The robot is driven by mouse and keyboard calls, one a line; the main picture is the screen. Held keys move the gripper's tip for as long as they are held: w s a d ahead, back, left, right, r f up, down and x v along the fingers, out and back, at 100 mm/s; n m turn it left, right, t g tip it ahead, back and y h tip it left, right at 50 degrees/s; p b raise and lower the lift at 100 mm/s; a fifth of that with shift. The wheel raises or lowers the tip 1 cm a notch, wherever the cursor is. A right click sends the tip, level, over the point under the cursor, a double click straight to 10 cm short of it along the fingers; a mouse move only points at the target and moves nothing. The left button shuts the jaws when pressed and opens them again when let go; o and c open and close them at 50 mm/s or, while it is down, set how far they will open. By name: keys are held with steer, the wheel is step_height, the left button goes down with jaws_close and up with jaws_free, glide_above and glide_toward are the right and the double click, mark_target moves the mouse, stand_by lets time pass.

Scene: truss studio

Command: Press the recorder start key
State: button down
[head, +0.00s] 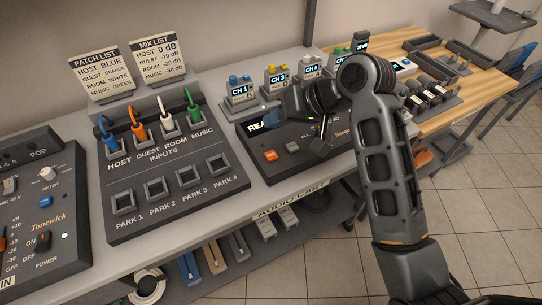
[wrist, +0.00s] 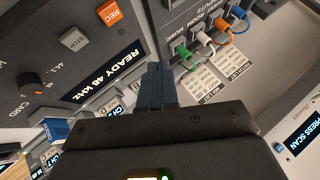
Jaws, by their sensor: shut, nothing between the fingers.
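The recorder (head: 318,160) is a dark box on the bench, partly hidden by my arm in the head view. Its orange key (head: 270,156) is at the front left, beside a grey key (head: 292,147). In the wrist view the orange-red key reads REC (wrist: 112,13), the grey one reads STOP (wrist: 73,40), and the display (wrist: 110,76) reads READY 48 kHz. My gripper (wrist: 158,68) is shut and empty. Its fingers appear apart from the keys, to the right of the display and below REC in the wrist view. In the head view its fingertips are hard to make out.
A patch panel (head: 176,205) with blue, orange, white and green plugs stands left of the recorder. Several channel boxes (head: 240,92) stand behind it. Another console (head: 45,255) is at far left. A wooden table (head: 462,62) holds trays at right.

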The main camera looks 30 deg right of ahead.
steer(key=b, duration=0.5)
glide_above(275, 156)
step_height(275, 156, down, 5)
steer(key=shift+w+d+f, duration=0.1)
steer(key=shift+f, duration=0.05)
steer(key=shift+f+b, duration=0.55)
steer(key=shift+f, duration=0.6)
steer(key=shift+f, duration=0.8)
stand_by(1.2)
steer(key=shift+r, duration=0.1)
steer(key=shift+r+p, duration=0.75)
steer(key=shift+p, duration=0.35)
step_height(275, 156, up, 5)
steer(key=p, duration=0.5)
